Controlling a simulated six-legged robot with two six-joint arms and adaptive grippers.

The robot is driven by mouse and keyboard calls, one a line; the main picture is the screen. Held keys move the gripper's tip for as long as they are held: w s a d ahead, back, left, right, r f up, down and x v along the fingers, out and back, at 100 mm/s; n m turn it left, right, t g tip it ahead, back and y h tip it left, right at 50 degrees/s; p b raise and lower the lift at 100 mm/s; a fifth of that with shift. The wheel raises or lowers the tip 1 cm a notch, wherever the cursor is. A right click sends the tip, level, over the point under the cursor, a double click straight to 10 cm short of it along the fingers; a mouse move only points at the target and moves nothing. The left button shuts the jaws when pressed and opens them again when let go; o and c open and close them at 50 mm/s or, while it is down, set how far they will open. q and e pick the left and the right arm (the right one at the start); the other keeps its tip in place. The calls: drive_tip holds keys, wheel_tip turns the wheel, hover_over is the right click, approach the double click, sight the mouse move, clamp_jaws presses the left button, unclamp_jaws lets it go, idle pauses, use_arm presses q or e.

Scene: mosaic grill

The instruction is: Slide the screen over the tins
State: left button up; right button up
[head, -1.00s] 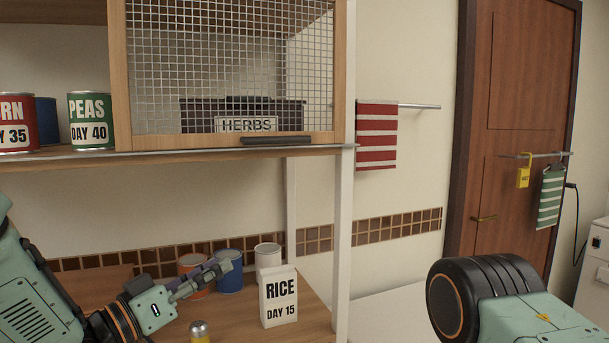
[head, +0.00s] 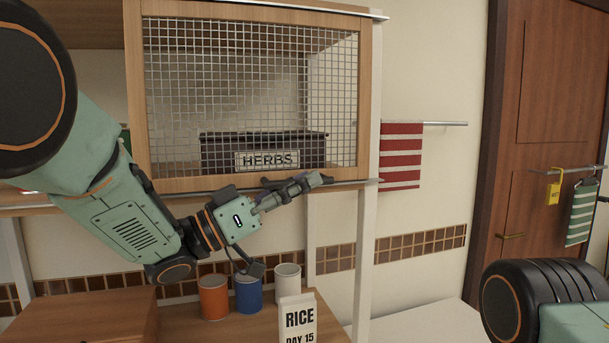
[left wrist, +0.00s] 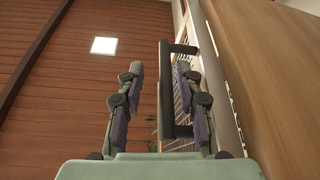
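The screen, a wire mesh in a wooden frame (head: 260,185), stands at the right part of the upper shelf, before a dark box marked HERBS (head: 266,160). Its dark handle (left wrist: 180,88) shows between my fingers in the left wrist view, nearer the right-hand finger. My left gripper (head: 312,182) is at the frame's lower edge, by the handle; its fingers are apart (left wrist: 160,70) and I see no clear grip. The tins at the left of the shelf are mostly behind my left arm; a sliver of a green tin (head: 125,140) shows. My right gripper is out of view.
Below, an orange tin (head: 213,297), a blue tin (head: 248,294), a white tin (head: 288,279) and a RICE box (head: 298,320) stand on the counter. A white post (head: 364,265) is right of the screen. A striped towel (head: 402,155) hangs beyond it.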

use_arm(q)
drive_tip(key=shift+w+d, duration=0.3)
drive_tip(key=shift+d, duration=0.15)
drive_tip(key=shift+w, duration=0.2)
drive_tip(key=shift+w+a+f, duration=0.1)
drive_tip(key=shift+s+a, duration=0.2)
drive_tip(key=shift+a, duration=0.1)
drive_tip(key=shift+c, duration=0.2)
drive_tip(key=shift+s, duration=0.15)
drive_tip(key=shift+c, duration=0.8)
drive_tip(key=shift+d, duration=0.3)
drive_tip(key=shift+c, duration=1.4)
drive_tip(key=shift+w, duration=0.25)
clamp_jaws()
drive_tip(key=shift+s+a, duration=0.1)
drive_tip(key=shift+s, duration=0.05)
